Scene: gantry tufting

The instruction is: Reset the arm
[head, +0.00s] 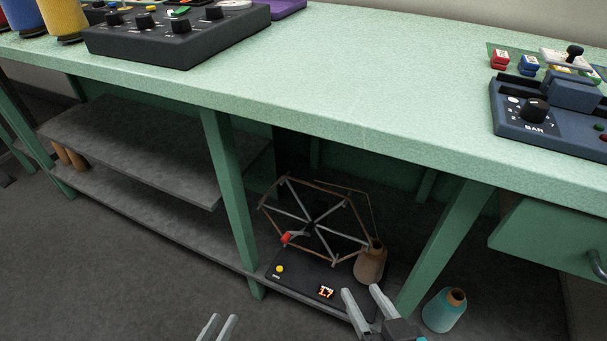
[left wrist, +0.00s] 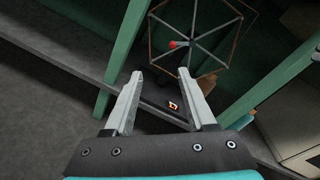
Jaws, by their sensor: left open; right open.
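My left gripper (head: 217,328) shows at the bottom edge of the head view, only its fingertips in the picture. It is open and empty, over the floor in front of the bench. In the left wrist view its two fingers (left wrist: 157,88) stand apart with nothing between them. My right gripper (head: 362,298) is open and empty at the bottom of the head view, just in front of the black winder base (head: 300,280). The winder's six-armed reel (head: 313,222) stands under the bench, with a red handle and a display reading 17.
The green bench (head: 340,110) runs across above, with a leg (head: 230,190) left of the winder. A brown cone (head: 370,262) stands by the winder and a teal cone (head: 444,310) on the floor at right. Control boxes (head: 175,35) (head: 550,115) sit on top. Grey shelves (head: 150,150) are at left.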

